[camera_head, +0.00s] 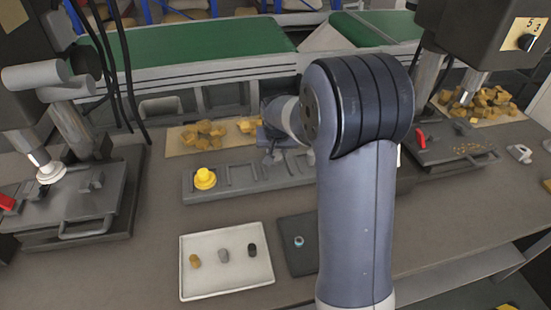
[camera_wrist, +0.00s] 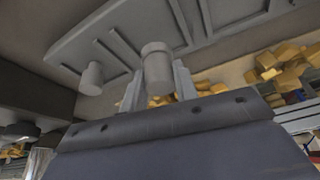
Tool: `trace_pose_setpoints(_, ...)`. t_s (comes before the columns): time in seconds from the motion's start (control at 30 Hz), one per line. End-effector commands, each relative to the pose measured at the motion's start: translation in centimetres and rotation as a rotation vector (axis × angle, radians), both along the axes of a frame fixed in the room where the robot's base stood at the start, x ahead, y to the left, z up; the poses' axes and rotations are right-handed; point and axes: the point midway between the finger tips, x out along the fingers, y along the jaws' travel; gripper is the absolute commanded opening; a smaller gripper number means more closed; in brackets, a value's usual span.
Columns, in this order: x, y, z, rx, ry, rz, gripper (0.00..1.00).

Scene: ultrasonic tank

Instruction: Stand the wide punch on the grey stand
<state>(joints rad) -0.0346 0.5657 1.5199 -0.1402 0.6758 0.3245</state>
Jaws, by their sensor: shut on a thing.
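The grey stand (camera_head: 222,190) is a long, low rack with several recesses in the middle of the bench. It also shows across the top of the wrist view (camera_wrist: 120,30). My gripper (camera_head: 272,150) is over the back of the stand, partly hidden by my arm. In the wrist view my gripper (camera_wrist: 157,85) is shut on a pale grey cylinder with a broader end (camera_wrist: 157,62), which looks like the wide punch. Whether the held punch touches the stand cannot be told.
A yellow knobbed piece (camera_head: 205,179) stands at the stand's left end. A white tray (camera_head: 225,285) in front holds three small pieces. A dark mat (camera_head: 296,266) bears a small pale piece (camera_head: 299,241). Presses flank the bench; yellow chunks (camera_head: 203,134) lie behind the stand.

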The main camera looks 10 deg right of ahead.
Motion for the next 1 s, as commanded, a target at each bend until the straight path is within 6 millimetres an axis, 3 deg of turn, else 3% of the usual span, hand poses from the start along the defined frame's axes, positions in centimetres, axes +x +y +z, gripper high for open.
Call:
trace_pose_setpoints(0.23, 0.0, 0.0, -3.2, -0.001, 0.001, 0.001, 0.0)
trace_pose_setpoints(0.63, 0.0, 0.0, -3.9, 0.0, 0.0, 0.001, 0.0)
trace_pose_setpoints(0.67, 0.0, 0.0, -3.8, 0.0, 0.001, 0.001, 0.31)
trace_pose_setpoints(0.9, -0.1, 0.0, -3.7, -0.001, 0.001, 0.001, 0.5)
trace_pose_setpoints(1.0, -0.1, 0.0, -3.7, 0.0, 0.001, 0.001, 0.5)
